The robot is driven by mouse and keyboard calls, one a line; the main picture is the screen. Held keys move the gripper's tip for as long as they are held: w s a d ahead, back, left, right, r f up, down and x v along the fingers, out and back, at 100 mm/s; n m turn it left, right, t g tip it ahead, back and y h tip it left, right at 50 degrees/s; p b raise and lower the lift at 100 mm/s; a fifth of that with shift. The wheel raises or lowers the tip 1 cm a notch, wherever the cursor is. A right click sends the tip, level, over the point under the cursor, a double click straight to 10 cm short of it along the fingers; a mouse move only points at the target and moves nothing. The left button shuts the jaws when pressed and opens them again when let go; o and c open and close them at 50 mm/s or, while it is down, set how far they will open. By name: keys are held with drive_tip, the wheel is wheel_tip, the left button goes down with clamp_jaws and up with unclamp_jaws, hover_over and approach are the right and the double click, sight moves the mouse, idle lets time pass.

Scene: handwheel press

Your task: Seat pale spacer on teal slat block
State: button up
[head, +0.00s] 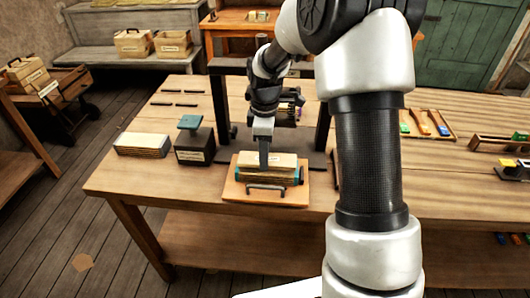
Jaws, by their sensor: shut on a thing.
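A pale flat board, the pale spacer (285,160), lies level over a layered block on an orange-brown tray (235,192). Teal shows at the ends of this block, the teal slat block (299,176). My gripper (264,164) points straight down and is shut on the pale spacer at its middle. The spacer is right over the block; I cannot tell whether it rests on it or there is a small gap. The gripper's far finger is hidden.
A dark handle (267,187) stands at the tray's front. The dark press frame (322,115) rises behind. To the left stand a black box with a teal top (190,122) and a pale layered stack (142,145). The table's front left is clear.

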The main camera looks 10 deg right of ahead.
drive_tip(key=shift+f+b, duration=0.45)
drive_tip(key=shift+f, duration=0.35)
drive_tip(key=o, duration=1.2)
drive_tip(key=shift+r, duration=0.1)
wheel_tip(320, 180, up, 7)
drive_tip(key=shift+r+p, duration=0.2)
drive_tip(key=shift+p, duration=0.2)
drive_tip(key=shift+s, duration=0.1)
